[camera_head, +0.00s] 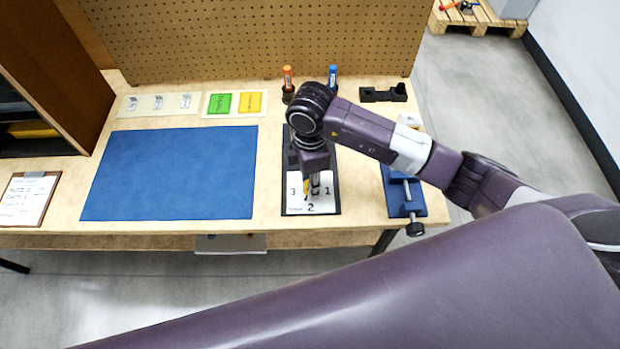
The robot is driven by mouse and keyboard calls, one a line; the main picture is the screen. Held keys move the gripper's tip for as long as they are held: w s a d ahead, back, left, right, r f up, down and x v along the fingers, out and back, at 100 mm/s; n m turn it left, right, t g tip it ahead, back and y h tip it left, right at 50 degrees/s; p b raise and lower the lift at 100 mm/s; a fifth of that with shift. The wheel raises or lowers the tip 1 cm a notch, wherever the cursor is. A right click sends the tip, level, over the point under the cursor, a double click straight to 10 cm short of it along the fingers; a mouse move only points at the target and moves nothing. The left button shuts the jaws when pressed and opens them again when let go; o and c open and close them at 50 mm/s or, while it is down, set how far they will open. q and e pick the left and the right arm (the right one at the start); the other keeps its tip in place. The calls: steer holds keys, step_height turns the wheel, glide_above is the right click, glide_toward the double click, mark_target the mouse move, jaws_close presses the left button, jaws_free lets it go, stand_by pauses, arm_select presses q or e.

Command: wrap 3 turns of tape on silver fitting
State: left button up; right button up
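My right gripper (312,180) points down over a white sheet (297,207) marked 1, 2 and 3 on a dark board. Something small and silvery shows at its fingertips, with a small yellow patch beside it. I cannot tell whether the silvery part is the silver fitting or part of the gripper, nor whether the fingers are shut on anything. No roll of tape can be made out for certain. My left gripper is not in view.
A blue mat (170,172) covers the bench's left side. A blue vise (404,197) stands right of the sheet. A clipboard (26,198) lies far left.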

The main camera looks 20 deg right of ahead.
steer(key=m+p, duration=0.1)
steer(key=m, duration=0.3)
steer(key=shift+w+r+p, duration=0.15)
steer(key=shift+r+p, duration=0.15)
steer(key=shift+p, duration=0.05)
steer(key=shift+m+p, duration=0.65)
steer(key=shift+m, duration=0.25)
steer(key=m+p, duration=0.3)
steer(key=shift+r, duration=0.1)
steer(key=shift+m+p, duration=0.7)
steer(key=shift+p, duration=0.25)
steer(key=shift+f+m+p, duration=0.2)
steer(key=shift+m+p, duration=0.1)
steer(key=shift+d, duration=0.1)
steer(key=o, duration=0.9)
steer(key=shift+o, duration=1.3)
steer(key=shift+f, duration=0.1)
